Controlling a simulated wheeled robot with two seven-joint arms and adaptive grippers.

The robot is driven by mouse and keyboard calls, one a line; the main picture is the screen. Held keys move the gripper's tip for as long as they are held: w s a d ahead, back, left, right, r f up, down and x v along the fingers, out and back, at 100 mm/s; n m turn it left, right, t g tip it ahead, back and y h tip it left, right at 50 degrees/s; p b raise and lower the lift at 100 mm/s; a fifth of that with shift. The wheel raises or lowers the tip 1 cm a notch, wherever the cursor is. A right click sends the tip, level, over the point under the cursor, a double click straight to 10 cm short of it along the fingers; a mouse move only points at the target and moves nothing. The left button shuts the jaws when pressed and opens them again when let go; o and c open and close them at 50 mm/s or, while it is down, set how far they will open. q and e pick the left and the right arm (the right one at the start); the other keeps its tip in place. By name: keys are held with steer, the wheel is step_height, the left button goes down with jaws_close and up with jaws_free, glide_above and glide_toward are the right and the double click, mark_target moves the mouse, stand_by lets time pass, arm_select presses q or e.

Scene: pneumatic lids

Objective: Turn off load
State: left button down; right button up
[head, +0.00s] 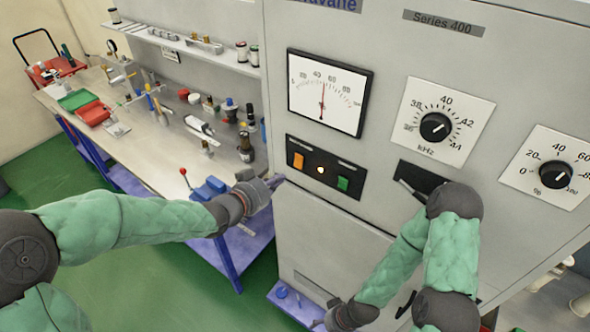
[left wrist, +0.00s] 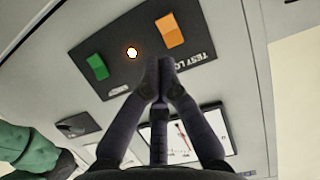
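The dark switch panel (head: 325,170) on the grey cabinet holds an orange switch (head: 298,160), a small lit lamp (head: 320,170) and a green switch (head: 343,183). In the left wrist view the panel is turned round, with the orange switch (left wrist: 170,30) at right, the green switch (left wrist: 97,66) at left and the lit lamp (left wrist: 132,53) between. A label by the orange switch partly reads "TEST LO". My left gripper (head: 275,181) is just left of and below the panel, its fingertips (left wrist: 160,72) together and empty. My right gripper (head: 328,322) is low at the bottom edge, fingers unclear.
A meter (head: 328,92) sits above the panel. Two dials, a kHz knob (head: 436,127) and another knob (head: 555,174), are to the right. A dark recess with a lever (head: 410,190) lies behind my right arm. A cluttered workbench (head: 140,130) stands left of the cabinet.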

mark_target(300, 166)
arm_select(q)
steer(key=x, duration=0.9)
steer(key=shift+w+p, duration=0.1)
steer(key=shift+p, duration=0.3)
arm_select(e)
steer(key=shift+r, duration=0.4)
